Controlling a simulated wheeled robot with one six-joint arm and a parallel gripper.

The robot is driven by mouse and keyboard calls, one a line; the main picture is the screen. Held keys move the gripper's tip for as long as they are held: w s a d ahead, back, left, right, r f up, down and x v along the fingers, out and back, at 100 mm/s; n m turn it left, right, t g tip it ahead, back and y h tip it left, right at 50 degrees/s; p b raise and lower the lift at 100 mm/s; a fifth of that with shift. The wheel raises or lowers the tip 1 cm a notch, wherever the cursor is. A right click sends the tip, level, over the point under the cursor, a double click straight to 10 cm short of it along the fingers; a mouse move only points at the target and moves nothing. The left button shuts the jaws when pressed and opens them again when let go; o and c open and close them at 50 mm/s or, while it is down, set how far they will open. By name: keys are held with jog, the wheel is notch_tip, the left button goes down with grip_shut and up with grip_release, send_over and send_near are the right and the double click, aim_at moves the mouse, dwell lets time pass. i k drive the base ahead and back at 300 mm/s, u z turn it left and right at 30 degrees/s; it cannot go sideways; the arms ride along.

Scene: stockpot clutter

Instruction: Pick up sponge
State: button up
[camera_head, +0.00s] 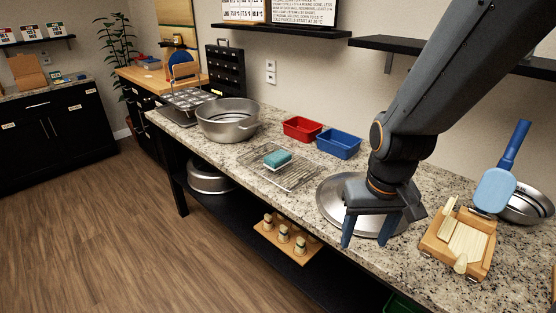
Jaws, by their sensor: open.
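The sponge (277,158) is a small teal block. It lies on a wire rack (290,177) on the granite counter, left of my gripper. My gripper (364,240) points down in front of a round metal lid or plate (330,200), to the right of the rack. Its two blue fingers are apart, and nothing shows between them. It stands clear of the sponge. The fingers hide part of the metal disc.
A large metal pot (228,122) stands left of the rack. A red bin (302,128) and a blue bin (339,143) sit behind it. A wooden tray (442,262), a blue-handled utensil (496,190) and a metal bowl (530,205) crowd the right end. Shelves (290,31) hang above.

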aim_at(278, 159)
jog(key=k, duration=0.4)
jog(key=u, duration=1.25)
jog(key=i, duration=1.3)
jog(key=z, duration=0.65)
jog(key=i, duration=0.3)
jog(key=z, duration=0.35)
